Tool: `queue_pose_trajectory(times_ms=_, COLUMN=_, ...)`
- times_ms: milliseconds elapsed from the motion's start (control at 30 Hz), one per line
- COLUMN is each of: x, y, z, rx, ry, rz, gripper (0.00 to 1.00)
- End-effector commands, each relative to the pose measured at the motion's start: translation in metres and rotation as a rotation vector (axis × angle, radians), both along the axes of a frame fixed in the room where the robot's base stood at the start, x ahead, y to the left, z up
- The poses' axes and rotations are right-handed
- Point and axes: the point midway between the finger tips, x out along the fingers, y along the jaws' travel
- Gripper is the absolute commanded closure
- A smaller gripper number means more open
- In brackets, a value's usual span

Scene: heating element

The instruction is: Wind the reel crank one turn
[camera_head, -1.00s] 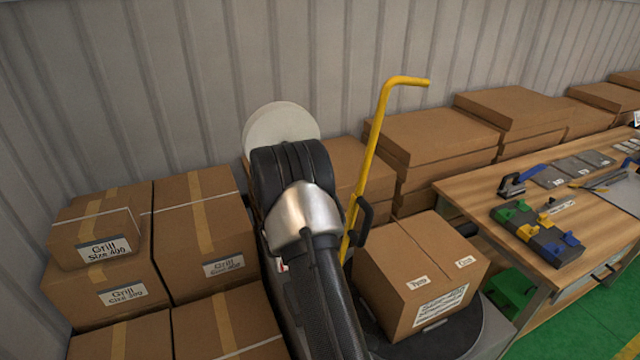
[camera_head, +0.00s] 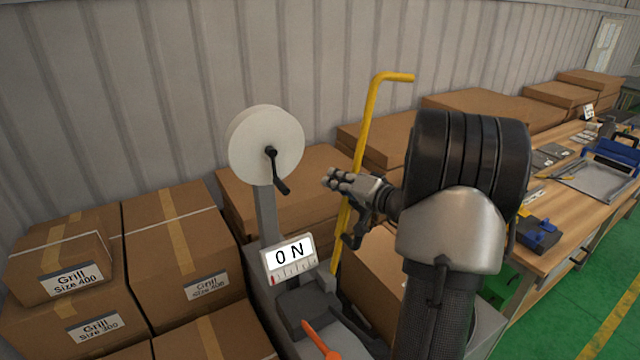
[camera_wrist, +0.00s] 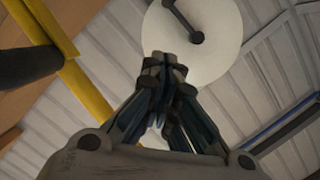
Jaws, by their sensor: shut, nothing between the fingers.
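A white round reel (camera_head: 265,145) stands on a grey post, with a black crank (camera_head: 277,172) on its face. The crank's handle hangs down and to the right of its hub. My gripper (camera_head: 328,181) is to the right of the crank, apart from it, with its fingers pointing left. In the wrist view my gripper (camera_wrist: 163,62) is shut and empty, its fingertips overlapping the lower left edge of the reel (camera_wrist: 205,42). The crank (camera_wrist: 182,20) shows at the top of that view, beyond the fingertips.
A yellow bent pole (camera_head: 368,130) rises just behind my gripper. Below the reel is a display (camera_head: 289,255) reading "ON", and an orange lever (camera_head: 321,340). Cardboard boxes (camera_head: 165,235) fill the left; a wooden workbench (camera_head: 570,190) stands at right.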

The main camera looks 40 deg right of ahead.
Motion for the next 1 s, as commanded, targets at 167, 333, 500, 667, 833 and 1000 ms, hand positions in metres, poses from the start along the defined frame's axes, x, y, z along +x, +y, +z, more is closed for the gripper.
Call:
queue_pose_trajectory(times_ms=167, x=0.034, y=0.001, z=-0.006, rx=0.0, ry=0.003, rz=0.006, gripper=1.0)
queue_pose_trajectory(times_ms=333, x=0.071, y=0.0, z=-0.011, rx=0.001, ry=0.003, rz=0.005, gripper=1.0)
queue_pose_trajectory(times_ms=500, x=0.093, y=0.007, z=-0.022, rx=0.003, ry=0.006, rz=0.004, gripper=1.0)
queue_pose_trajectory(times_ms=667, x=0.096, y=0.022, z=-0.033, rx=0.002, ry=0.004, rz=0.003, gripper=1.0)
queue_pose_trajectory(times_ms=833, x=0.097, y=0.028, z=-0.038, rx=-0.001, ry=0.004, rz=0.002, gripper=1.0)
queue_pose_trajectory(times_ms=1000, x=0.097, y=0.029, z=-0.038, rx=-0.001, ry=0.004, rz=0.001, gripper=1.0)
